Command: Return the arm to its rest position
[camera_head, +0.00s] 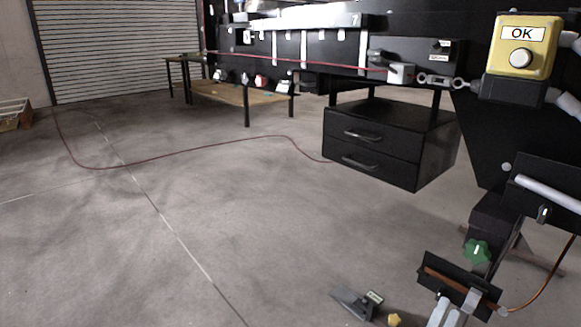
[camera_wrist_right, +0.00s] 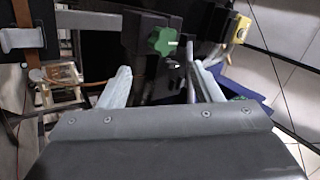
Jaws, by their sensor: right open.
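My right gripper (camera_head: 445,314) shows at the bottom right of the head view, only its pale fingertips inside the frame. In the right wrist view my right gripper (camera_wrist_right: 162,82) has its two pale fingers spread apart with nothing between them. A green knob (camera_head: 477,250) on a black fixture lies beyond the fingers; the green knob (camera_wrist_right: 162,41) also shows ahead of the gap in the wrist view, apart from the fingers. My left gripper is in neither view.
The black conveyor frame with a yellow OK button box (camera_head: 527,48) stands at the right. A black drawer cabinet (camera_head: 388,140) is below it. A wooden-shelved table (camera_head: 235,92) is farther back. A thin red cable (camera_head: 200,148) crosses the floor. Open floor fills the left and middle.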

